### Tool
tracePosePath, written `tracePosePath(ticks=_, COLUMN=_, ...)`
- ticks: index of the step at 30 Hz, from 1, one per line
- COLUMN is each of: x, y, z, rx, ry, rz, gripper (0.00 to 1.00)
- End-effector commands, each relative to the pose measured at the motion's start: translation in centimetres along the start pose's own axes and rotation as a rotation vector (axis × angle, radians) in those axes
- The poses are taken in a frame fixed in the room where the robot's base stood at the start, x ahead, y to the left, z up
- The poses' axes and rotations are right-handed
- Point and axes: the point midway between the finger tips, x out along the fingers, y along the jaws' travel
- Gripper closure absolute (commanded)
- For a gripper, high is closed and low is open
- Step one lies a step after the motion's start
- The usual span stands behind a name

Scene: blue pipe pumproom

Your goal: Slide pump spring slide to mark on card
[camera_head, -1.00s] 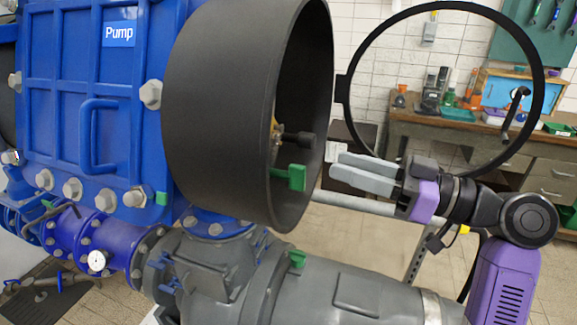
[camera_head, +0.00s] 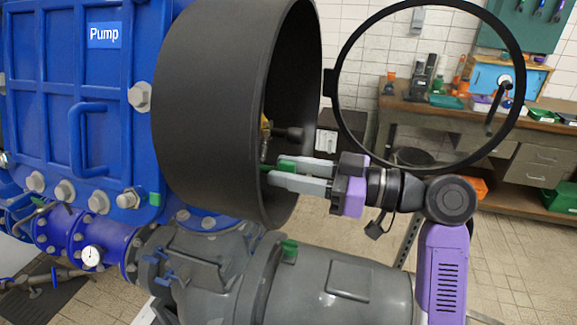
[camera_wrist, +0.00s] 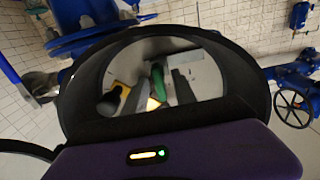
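The green slide (camera_head: 264,168) sits just inside the open mouth of the large black round housing (camera_head: 205,110). It is mostly hidden behind my fingers. In the wrist view, a green piece (camera_wrist: 158,80) and a yellow piece (camera_wrist: 114,97) show through the housing opening. My gripper (camera_head: 272,173) points left into the mouth. Its two grey fingers are apart, with the tips at the slide; I cannot tell whether they touch it. A dark knob (camera_head: 289,134) on a yellow fitting (camera_head: 266,138) is just above.
The blue pump box (camera_head: 75,60) joins the housing on the left. A black ring cover (camera_head: 345,119) stands open at the right. Grey pipework (camera_head: 330,290) lies below my gripper. A workbench (camera_head: 535,128) stands behind, with open floor before it.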

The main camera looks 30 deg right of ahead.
Motion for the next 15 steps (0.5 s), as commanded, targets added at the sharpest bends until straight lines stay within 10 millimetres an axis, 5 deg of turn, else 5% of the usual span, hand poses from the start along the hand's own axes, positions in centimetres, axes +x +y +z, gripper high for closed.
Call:
tracePosePath(ticks=8, x=0.18, y=0.00, z=0.03, rx=0.000, ry=0.001, rz=0.000, gripper=0.67)
tracePosePath(ticks=13, x=0.16, y=0.00, z=0.02, rx=0.000, ry=0.001, rz=0.000, gripper=1.00)
tracePosePath(ticks=15, x=0.16, y=0.00, z=0.01, rx=0.000, ry=0.001, rz=0.000, gripper=1.00)
